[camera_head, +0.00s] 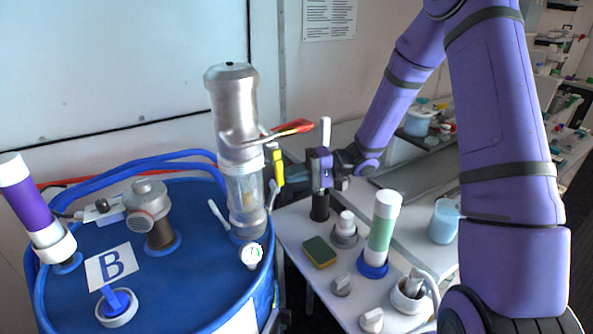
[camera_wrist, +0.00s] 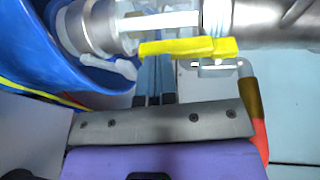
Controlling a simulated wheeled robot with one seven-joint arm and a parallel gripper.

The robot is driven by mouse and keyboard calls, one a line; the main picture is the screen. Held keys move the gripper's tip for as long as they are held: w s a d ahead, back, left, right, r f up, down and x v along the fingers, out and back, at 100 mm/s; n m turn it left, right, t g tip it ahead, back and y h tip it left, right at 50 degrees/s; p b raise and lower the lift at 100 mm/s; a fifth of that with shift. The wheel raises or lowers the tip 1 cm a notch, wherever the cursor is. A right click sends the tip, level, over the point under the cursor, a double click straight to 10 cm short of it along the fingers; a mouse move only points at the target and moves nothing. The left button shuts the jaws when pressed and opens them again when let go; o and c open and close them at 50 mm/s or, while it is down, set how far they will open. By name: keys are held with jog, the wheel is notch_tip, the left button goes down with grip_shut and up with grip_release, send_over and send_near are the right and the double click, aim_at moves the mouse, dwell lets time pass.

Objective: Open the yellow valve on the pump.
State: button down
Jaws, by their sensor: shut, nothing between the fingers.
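The pump (camera_head: 238,140) is a metal and clear-glass cylinder standing upright on the blue drum. Its yellow valve (camera_head: 277,165) is a narrow lever on the pump's right side, upright in the head view. In the wrist view the yellow valve (camera_wrist: 185,47) lies across the picture beside the clear section of the pump (camera_wrist: 160,20). My gripper (camera_head: 290,172) comes from the right, just beside the yellow valve. Its narrow fingers (camera_wrist: 154,72) are shut with nothing between them, and their tips reach the lever's near edge. I cannot tell whether they touch it.
A red-tipped lever (camera_head: 290,128) sticks out above my gripper. White levers (camera_head: 218,214) flank the pump's base. The blue drum (camera_head: 190,285) also carries a purple cylinder (camera_head: 28,200). A white table (camera_head: 300,235) to the right holds a sponge (camera_head: 319,252) and a green-white bottle (camera_head: 382,230).

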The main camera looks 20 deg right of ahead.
jog(key=shift+a+f+y, duration=0.1)
jog(key=shift+a+y, duration=0.1)
jog(key=shift+y, duration=0.1)
dwell(0.4)
jog(key=d, duration=1.4)
jog(key=s+a+r+n+g+h, duration=0.25)
jog(key=s+a+r+h, duration=0.35)
jog(key=s+r+h, duration=0.5)
jog(key=s+d+r+m+t+h, duration=0.1)
jog(key=s+r+t+h, duration=0.2)
jog(key=s, duration=0.5)
jog(key=s+d+r+m+t+h, duration=0.1)
jog(key=s+d+r+t+h, duration=0.1)
jog(key=s+r, duration=0.4)
jog(key=s+t+h, duration=0.1)
jog(key=s, duration=0.2)
jog(key=shift+s+r+h, duration=0.3)
